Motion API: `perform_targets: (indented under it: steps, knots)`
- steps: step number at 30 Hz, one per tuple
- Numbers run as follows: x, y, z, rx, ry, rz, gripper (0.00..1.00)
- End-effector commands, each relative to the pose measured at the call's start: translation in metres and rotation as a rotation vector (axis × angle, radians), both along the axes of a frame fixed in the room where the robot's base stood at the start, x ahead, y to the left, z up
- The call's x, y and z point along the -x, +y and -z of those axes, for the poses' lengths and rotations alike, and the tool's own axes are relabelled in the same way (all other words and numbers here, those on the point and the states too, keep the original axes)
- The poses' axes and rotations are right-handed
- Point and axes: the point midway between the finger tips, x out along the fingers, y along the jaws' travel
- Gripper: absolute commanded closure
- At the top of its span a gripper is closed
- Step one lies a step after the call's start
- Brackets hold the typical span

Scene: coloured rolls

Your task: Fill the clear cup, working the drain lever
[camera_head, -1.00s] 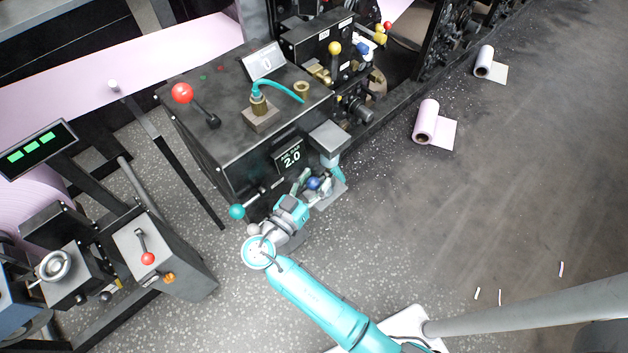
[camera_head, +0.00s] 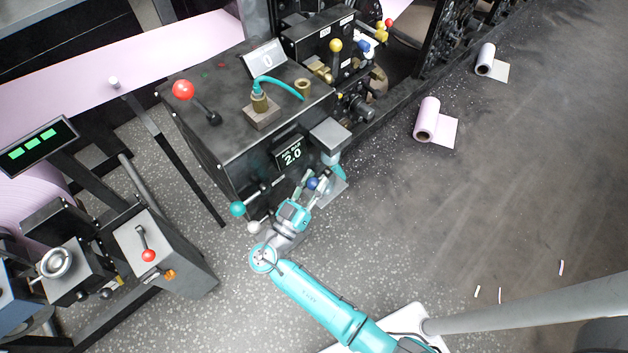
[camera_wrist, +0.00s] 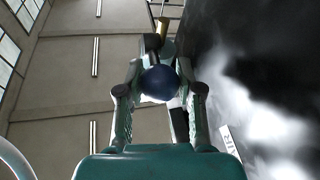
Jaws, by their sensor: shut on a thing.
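A dark blue ball knob (camera_head: 313,184) sits low on the front of the black machine, beneath a grey box-shaped unit (camera_head: 329,137). It also shows in the wrist view (camera_wrist: 159,82), between my fingers, on a lever with a brass-coloured fitting (camera_wrist: 163,28) behind it. My gripper (camera_head: 311,183) is shut on this knob, one finger on each side, as the wrist view shows. A teal part (camera_head: 337,164) hangs below the grey unit. I cannot make out a clear cup; the area beneath the knob is partly hidden by my gripper.
The black machine (camera_head: 235,110) stands close beside my gripper, its display (camera_head: 291,156) reading 2.0. A teal-knobbed lever (camera_head: 237,209) and a white ball (camera_head: 253,227) stick out near my wrist. Pink roll (camera_head: 427,120) and white roll (camera_head: 487,58) lie on open floor at right.

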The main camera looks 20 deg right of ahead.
Motion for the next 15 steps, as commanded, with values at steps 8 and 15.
perform_targets:
  steps: [8, 15]
  knots:
    - [0.0001, 0.0000, 0.0009, -0.001, 0.003, -0.001, 0.39]
    - [0.0001, 0.0001, 0.0007, -0.001, 0.002, 0.000, 0.39]
